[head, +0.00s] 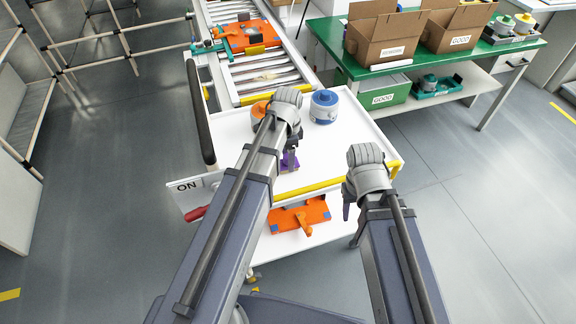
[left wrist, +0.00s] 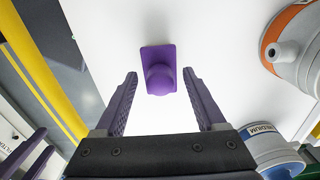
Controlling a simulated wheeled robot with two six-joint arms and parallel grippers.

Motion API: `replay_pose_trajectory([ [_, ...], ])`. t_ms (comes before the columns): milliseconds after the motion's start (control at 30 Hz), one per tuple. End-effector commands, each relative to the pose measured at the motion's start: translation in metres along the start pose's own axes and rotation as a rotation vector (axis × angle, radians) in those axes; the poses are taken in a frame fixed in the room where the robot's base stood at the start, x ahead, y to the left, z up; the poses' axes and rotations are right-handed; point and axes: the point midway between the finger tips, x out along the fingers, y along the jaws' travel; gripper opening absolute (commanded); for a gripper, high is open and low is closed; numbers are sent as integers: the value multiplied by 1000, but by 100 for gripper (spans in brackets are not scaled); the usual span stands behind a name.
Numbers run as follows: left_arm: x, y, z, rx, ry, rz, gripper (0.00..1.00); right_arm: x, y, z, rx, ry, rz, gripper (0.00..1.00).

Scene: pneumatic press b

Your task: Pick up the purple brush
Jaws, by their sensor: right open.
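My left gripper (left wrist: 160,76) is open, one finger on each side of the brush's lower end in that view. Clear gaps show between fingers and brush, and nothing is held. In the head view a small purple shape shows below my left wrist, where brush and fingers are hard to tell apart. My right gripper (head: 347,205) is open and empty at the table's front right, its fingers mostly hidden by my wrist.
A blue-and-white cylinder (head: 324,107) and an orange-topped one (head: 259,112) stand behind my left wrist. A yellow bar (head: 306,189) runs along the table's front, with an orange fixture (head: 299,215) before it. A roller conveyor (head: 262,72) lies behind.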

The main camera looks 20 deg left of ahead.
Motion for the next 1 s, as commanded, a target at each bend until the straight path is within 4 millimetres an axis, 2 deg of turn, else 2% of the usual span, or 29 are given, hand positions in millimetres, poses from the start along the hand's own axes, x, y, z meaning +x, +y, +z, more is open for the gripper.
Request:
replay_pose_trajectory([
  [67, 0, 0, 0, 0, 0, 0, 63, 0, 0, 0, 0, 0, 0, 50],
  [600, 0, 0, 0, 0, 0, 0, 2, 0, 0, 0, 0, 0, 0, 50],
  [1000, 0, 0, 0, 0, 0, 0, 0, 0, 0, 0, 0, 0, 0, 50],
])
